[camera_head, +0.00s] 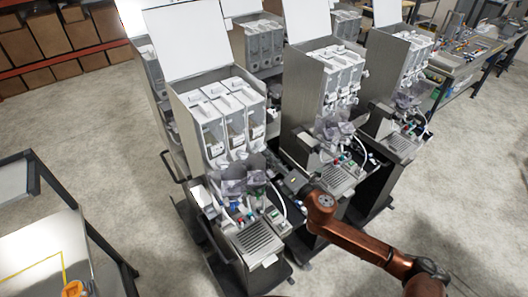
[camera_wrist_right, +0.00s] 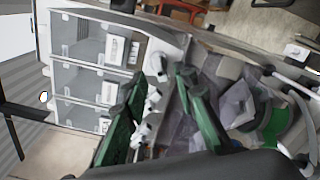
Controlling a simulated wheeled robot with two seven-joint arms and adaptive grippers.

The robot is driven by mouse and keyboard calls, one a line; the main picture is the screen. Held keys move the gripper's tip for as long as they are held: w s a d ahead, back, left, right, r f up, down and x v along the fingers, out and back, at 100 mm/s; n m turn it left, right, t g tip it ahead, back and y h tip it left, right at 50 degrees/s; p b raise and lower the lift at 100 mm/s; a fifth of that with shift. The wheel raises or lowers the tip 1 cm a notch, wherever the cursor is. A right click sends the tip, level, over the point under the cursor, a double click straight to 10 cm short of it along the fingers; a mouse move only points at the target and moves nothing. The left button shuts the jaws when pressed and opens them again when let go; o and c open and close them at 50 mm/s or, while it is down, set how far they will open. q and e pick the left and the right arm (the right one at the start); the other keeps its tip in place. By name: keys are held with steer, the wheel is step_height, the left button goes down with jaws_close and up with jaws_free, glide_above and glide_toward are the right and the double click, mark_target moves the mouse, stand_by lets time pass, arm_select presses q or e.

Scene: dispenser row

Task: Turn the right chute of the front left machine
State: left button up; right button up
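The front left machine (camera_head: 202,92) is a steel cabinet with a raised white lid and a row of clear-fronted canisters (camera_head: 238,135). Grey translucent chutes (camera_head: 240,185) sit below the canisters. My right gripper (camera_head: 284,178) is just right of these chutes, beside the machine. In the right wrist view the right gripper (camera_wrist_right: 160,80) has its two green fingers spread, with white outlet parts (camera_wrist_right: 150,128) behind and between them. Canisters (camera_wrist_right: 90,82) lie to the left there and translucent chutes (camera_wrist_right: 235,100) to the right. I cannot tell whether a finger touches a chute. My left gripper is out of view.
A second machine (camera_head: 305,85) stands close on the right, with my right arm crossing in front of it. More machines stand behind. A drip grate (camera_head: 256,238) and a small keypad box (camera_head: 277,219) are below the chutes. A table (camera_head: 45,250) is at lower left; open floor lies between.

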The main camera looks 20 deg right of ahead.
steer(key=v, duration=0.6)
steer(key=shift+s, duration=0.1)
